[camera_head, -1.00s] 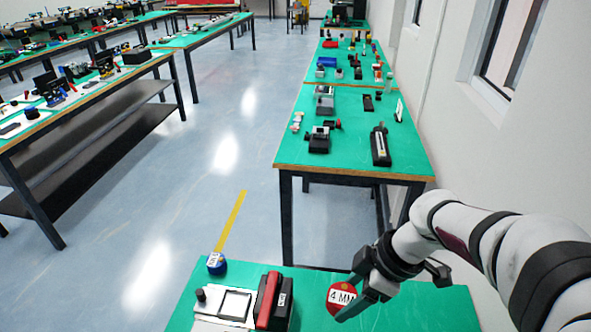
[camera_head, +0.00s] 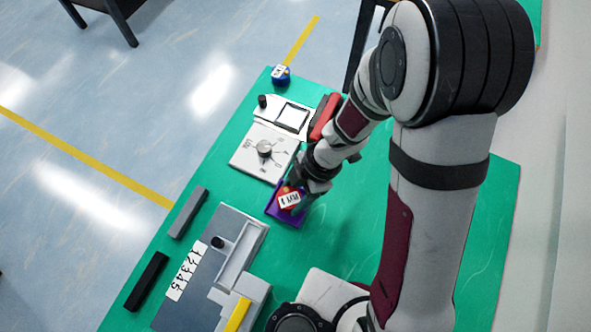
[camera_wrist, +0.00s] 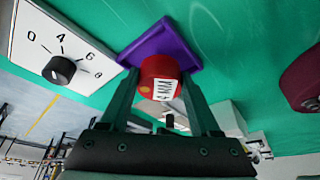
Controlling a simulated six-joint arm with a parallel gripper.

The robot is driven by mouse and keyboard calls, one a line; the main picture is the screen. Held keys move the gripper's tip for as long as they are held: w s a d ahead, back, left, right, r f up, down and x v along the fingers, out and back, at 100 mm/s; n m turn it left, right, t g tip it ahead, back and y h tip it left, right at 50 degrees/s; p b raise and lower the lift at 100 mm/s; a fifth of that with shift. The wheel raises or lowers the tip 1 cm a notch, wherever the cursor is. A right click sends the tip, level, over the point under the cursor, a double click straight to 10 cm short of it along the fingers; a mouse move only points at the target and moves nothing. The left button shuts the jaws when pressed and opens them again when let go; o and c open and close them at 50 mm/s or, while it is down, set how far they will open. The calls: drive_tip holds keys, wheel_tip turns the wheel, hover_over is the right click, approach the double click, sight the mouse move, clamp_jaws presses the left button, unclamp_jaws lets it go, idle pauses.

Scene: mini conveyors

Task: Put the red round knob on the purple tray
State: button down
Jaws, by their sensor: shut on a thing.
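The red round knob (camera_wrist: 160,70) has a white label and sits between the fingers of my gripper (camera_wrist: 160,82) in the wrist view. My gripper is shut on it. The purple tray (camera_wrist: 151,37) is right behind the knob in that view. In the head view the purple tray (camera_head: 283,216) lies on the green bench, with the knob (camera_head: 288,190) over it. My gripper (camera_head: 296,192) partly covers both there. I cannot tell whether the knob touches the tray floor or is just above it.
A white dial panel (camera_head: 249,164) is beside the tray, with a red-and-black block (camera_head: 324,116) farther back. A grey fixture (camera_head: 185,308) with a yellow bar and two dark bars (camera_head: 188,212) lie at the front left. The green bench right of the tray is clear.

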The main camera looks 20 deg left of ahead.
drive_tip(key=shift+f, duration=0.8)
drive_tip(key=shift+f, duration=0.1)
drive_tip(key=shift+c, duration=1.9)
unclamp_jaws()
